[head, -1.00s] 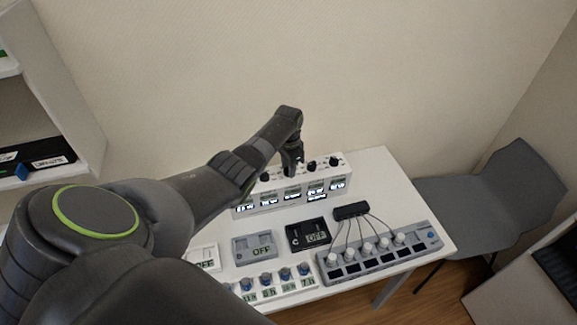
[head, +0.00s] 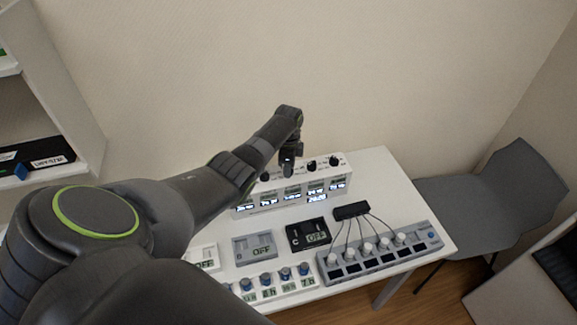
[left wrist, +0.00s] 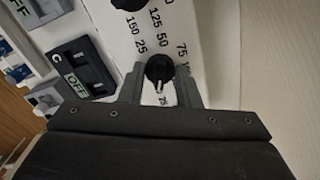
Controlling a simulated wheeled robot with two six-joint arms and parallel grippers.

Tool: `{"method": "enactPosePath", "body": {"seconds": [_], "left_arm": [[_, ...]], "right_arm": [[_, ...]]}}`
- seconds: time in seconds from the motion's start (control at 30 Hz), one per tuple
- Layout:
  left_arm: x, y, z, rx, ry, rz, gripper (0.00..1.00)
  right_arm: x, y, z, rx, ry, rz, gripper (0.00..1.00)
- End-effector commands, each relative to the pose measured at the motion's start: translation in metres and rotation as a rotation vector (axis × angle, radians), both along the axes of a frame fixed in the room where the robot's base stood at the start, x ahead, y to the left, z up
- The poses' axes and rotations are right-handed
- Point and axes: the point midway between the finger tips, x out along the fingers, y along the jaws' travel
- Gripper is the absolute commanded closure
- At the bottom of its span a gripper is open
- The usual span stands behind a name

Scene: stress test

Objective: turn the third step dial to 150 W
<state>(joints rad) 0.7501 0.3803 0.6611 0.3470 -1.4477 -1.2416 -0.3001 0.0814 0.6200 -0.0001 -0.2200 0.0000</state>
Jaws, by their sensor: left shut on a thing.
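A white step-dial panel (head: 268,208) stands at the back of the table, with a row of black knobs on top and lit displays on its front. My left gripper (head: 288,168) is above its middle and hides the knob there, which appears to be the third dial. In the left wrist view, my left gripper (left wrist: 161,88) is shut on a black step dial (left wrist: 159,68), one finger on each side. Its white pointer faces down the picture, toward a small label that looks like 75. Printed numbers, including 25, 50 and 75, lie around it. My right gripper is not in view.
Neighbouring knobs (head: 311,166) stand close on the panel. In front are a grey OFF box (head: 240,254), a black OFF box (head: 295,237), a blue-knob strip (head: 256,296), and a grey white-knob unit (head: 405,265) wired to a black block (head: 343,212). The table's right end (head: 400,190) is clear.

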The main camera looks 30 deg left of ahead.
Motion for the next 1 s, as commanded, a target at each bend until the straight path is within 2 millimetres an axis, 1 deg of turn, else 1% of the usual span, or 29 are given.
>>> {"method": "enactPosePath", "body": {"seconds": [0.03,0.47,0.5,0.63,0.87,1.0], "left_arm": [[0.0024,0.0005,0.0028,0.001,-0.007,-0.006,0.93],[0.0026,0.0006,0.003,0.003,-0.008,-0.014,0.93],[0.0025,0.0006,0.003,0.003,-0.008,-0.014,0.65],[0.0018,0.0005,0.0022,0.002,-0.006,-0.013,0.48],[0.0008,0.0002,0.001,0.0,-0.003,-0.012,0.48],[0.001,0.0003,0.0041,0.0,-0.003,-0.012,0.48]], "right_arm": [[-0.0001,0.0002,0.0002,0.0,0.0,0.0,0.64],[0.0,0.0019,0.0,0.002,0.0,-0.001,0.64],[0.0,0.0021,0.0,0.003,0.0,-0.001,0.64],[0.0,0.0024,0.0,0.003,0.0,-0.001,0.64],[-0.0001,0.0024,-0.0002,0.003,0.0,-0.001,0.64],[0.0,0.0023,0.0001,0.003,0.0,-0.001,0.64]]}}
